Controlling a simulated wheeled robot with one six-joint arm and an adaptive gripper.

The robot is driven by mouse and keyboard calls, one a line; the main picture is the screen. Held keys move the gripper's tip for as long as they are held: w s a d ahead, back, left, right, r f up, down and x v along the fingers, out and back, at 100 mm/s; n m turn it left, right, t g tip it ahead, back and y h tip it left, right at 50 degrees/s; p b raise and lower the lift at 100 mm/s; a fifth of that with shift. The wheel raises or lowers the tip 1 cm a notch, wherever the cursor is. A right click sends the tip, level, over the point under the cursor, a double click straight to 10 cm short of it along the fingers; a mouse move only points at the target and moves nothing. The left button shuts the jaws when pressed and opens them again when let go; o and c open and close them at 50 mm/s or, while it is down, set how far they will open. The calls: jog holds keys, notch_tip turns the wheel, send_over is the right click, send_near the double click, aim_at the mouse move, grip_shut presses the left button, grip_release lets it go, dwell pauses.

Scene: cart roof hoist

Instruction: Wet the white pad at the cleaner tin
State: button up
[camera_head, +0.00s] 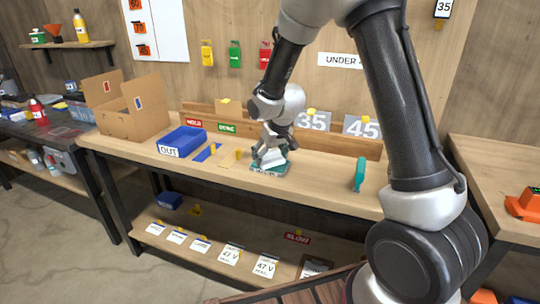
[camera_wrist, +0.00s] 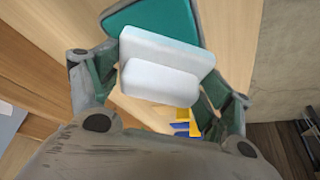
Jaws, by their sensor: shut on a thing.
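The white pad (camera_wrist: 172,48), a pale block with a raised grip (camera_wrist: 160,80), is between the fingers of my gripper (camera_wrist: 153,88) in the wrist view. The gripper is shut on it. In the head view my gripper (camera_head: 268,158) points down at the bench, with the white pad partly hidden under it. A flat teal tin or tray (camera_head: 259,168) with small lettering on its front lies directly below. Its teal surface (camera_wrist: 150,14) also shows beyond the pad in the wrist view. I cannot tell whether the pad touches it.
A blue OUT bin (camera_head: 169,150) and a cardboard box (camera_head: 140,122) stand left on the bench. A teal upright item (camera_head: 360,174) stands right. Number plates (camera_head: 362,127) lean at the back. The bench between the tin and upright item is clear.

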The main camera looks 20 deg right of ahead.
jog(key=shift+r, duration=3.5)
